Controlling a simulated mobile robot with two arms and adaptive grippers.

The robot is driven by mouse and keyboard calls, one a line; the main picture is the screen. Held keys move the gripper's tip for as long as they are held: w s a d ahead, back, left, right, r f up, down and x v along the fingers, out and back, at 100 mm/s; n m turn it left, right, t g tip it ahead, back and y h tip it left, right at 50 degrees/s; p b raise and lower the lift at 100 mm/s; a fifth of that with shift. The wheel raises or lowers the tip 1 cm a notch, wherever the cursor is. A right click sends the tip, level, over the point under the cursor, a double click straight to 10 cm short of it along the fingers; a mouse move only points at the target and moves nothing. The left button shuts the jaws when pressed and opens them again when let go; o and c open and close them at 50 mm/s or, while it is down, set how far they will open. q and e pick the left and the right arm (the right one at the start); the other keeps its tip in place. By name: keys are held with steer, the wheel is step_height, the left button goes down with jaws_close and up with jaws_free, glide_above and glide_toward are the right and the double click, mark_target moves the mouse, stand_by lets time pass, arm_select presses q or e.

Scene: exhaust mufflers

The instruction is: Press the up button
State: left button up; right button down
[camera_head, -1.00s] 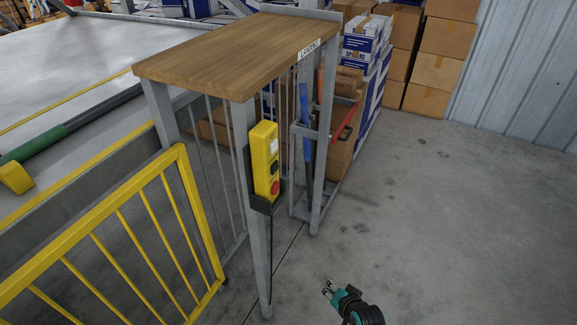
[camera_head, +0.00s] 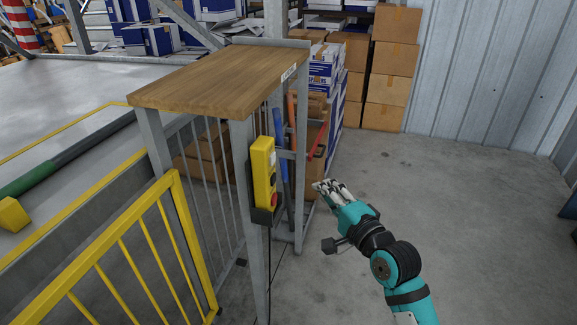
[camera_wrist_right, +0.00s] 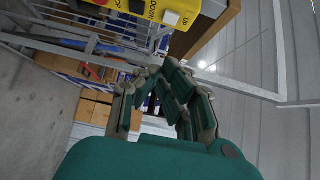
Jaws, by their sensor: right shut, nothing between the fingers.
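The yellow button box (camera_head: 263,172) hangs on a grey post of the wooden-topped stand. Its face is turned to the right, with a red button (camera_head: 274,199) low on it and a pale button near its top. In the right wrist view the yellow box (camera_wrist_right: 198,24) is at the top edge, partly cut off. There the white button (camera_wrist_right: 171,17) sits beside the UP label, with DOWN and STOP labels further left. My right gripper (camera_head: 322,187) is shut and empty, to the right of the box and apart from it. My left gripper is not in view.
The stand's wooden top (camera_head: 220,80) overhangs the box. A yellow barrier (camera_head: 135,255) stands at the left. Blue-handled and red-handled tools lean in a rack behind the box. Cardboard boxes (camera_head: 391,68) are stacked at the back. The floor at the right is clear.

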mark_target(273, 159)
steer(key=s+a+p+x, duration=0.1)
steer(key=a+p+x, duration=0.1)
steer(key=x, duration=1.1)
steer(key=shift+s+a+p, duration=0.25)
steer(key=shift+a+p, duration=0.05)
steer(key=shift+p, duration=0.5)
